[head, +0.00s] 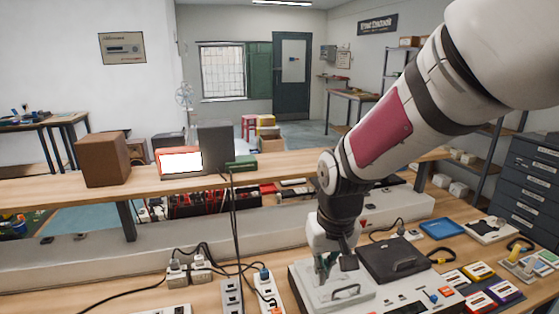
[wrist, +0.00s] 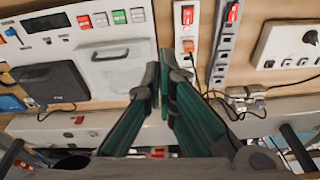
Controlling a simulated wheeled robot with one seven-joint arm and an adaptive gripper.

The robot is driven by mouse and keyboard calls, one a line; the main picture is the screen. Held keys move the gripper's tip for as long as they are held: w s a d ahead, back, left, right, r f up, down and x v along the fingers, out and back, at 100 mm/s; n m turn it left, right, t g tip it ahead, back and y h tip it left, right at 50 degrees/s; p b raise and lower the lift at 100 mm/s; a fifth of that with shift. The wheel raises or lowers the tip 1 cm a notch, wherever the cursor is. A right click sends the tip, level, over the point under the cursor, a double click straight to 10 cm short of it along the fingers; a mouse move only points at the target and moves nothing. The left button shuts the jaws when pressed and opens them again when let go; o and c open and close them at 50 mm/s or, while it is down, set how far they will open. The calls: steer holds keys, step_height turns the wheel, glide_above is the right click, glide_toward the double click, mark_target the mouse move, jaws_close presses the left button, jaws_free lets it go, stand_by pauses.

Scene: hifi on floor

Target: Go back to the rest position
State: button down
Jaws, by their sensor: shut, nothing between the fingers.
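My gripper (head: 337,268) hangs at the end of my arm in the right half of the head view, over the left part of a pale hi-fi unit (head: 408,303). In the wrist view, the green fingers of my gripper (wrist: 162,68) come together at their dark tips, with nothing held between them. The grey lid with a handle (wrist: 108,57) lies just left of the fingertips in that view. I cannot tell the exact gap between fingertips and unit.
Power strips (head: 267,290) with plugs and loose black cables lie left of the gripper. Coloured cassettes (head: 479,271) and a blue tray (head: 441,228) are on the right of the bench. A raised shelf (head: 55,190) behind carries a brown speaker (head: 103,159).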

steer(key=s+d+r+m+t, duration=0.1)
steer(key=s+d+r, duration=0.4)
steer(key=s+r, duration=0.2)
steer(key=s+d+r+m+t, duration=0.1)
steer(key=s+d+r, duration=0.4)
steer(key=s, duration=0.6)
steer(key=shift+d+r+t, duration=0.15)
steer(key=shift+r+t, duration=0.65)
steer(key=shift+r, duration=0.1)
